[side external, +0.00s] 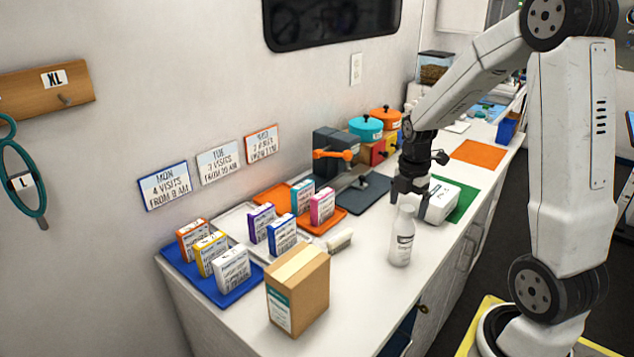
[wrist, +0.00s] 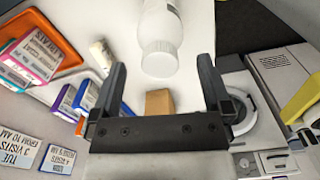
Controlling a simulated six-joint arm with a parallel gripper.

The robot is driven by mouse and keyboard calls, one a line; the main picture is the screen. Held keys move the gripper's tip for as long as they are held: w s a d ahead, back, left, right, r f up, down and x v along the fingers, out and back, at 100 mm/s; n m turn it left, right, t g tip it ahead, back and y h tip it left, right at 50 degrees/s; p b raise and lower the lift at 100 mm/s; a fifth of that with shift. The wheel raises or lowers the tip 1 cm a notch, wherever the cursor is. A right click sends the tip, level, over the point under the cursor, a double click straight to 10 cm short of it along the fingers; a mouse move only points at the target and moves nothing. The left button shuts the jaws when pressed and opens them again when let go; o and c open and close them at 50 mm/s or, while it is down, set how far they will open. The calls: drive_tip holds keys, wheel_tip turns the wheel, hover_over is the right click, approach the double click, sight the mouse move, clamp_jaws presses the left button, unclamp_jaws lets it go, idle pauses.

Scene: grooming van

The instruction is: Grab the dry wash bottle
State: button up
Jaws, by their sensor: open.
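A white bottle (side external: 401,243) with a grey-lettered label stands upright on the white counter (side external: 362,290); the lettering is too small to read. In the wrist view the bottle (wrist: 161,25) is at the top middle, its cap pointing toward my gripper. My gripper (side external: 406,194) is just above and behind the bottle in the side view. In the wrist view my gripper (wrist: 161,78) has its two fingers spread wide and nothing held between them. The cap lies ahead of the gap between the fingertips; whether they touch the bottle is not clear.
A cardboard box (side external: 298,292) stands at the counter's near end. Blue, white and orange trays (side external: 206,283) hold several small boxes, left of a brush (side external: 340,240). A white device (side external: 441,205) sits close right of my gripper. Bare counter lies around the bottle's front.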

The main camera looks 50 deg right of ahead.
sight(403, 235)
drive_tip(key=shift+f, duration=1.25)
clamp_jaws()
idle(0.8)
